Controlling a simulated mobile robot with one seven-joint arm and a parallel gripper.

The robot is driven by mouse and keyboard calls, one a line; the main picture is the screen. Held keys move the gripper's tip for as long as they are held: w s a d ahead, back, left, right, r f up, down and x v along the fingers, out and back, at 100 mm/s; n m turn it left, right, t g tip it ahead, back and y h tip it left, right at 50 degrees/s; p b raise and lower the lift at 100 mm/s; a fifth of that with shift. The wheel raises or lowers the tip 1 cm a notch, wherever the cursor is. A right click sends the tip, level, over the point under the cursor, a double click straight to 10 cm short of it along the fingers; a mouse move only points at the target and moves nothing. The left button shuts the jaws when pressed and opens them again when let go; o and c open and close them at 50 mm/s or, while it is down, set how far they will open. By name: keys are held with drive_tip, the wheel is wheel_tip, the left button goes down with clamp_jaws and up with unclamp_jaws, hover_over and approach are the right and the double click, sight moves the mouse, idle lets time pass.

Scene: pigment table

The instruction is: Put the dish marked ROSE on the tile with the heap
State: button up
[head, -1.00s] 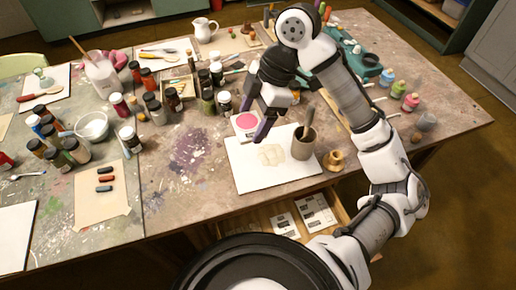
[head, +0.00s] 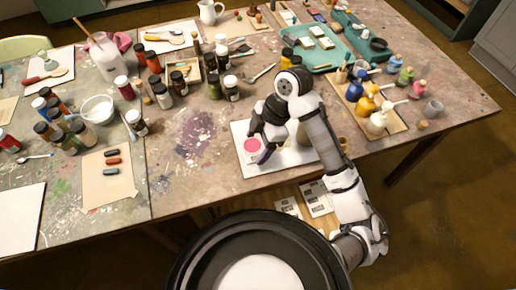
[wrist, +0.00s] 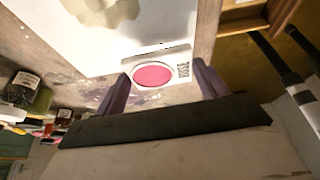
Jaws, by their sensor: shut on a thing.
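A small white dish with a round pink fill (head: 252,146) is held between my gripper's fingers (head: 262,152). In the wrist view the pink dish (wrist: 152,76) sits between the two purple fingers (wrist: 162,88), with dark lettering too small to read on its right side. In the head view the dish overlaps the left part of a white tile (head: 253,169); its height above it is hard to tell. The wrist view shows the tile (wrist: 150,25) beyond the dish, with a pale beige heap (wrist: 108,10) on it.
A wooden tray of coloured bottles (head: 377,121) stands right of my arm. Several dark jars (head: 179,83) stand behind. The stained table left of the tile is clear.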

drive_tip(key=shift+f, duration=1.8)
drive_tip(key=shift+f, duration=0.1)
drive_tip(key=shift+f, duration=0.15)
drive_tip(key=o, duration=1)
drive_tip(key=shift+r, duration=0.35)
drive_tip(key=v, duration=1.1)
drive_tip(key=shift+d+r, duration=0.2)
drive_tip(key=shift+r, duration=0.15)
drive_tip(key=shift+w, duration=0.1)
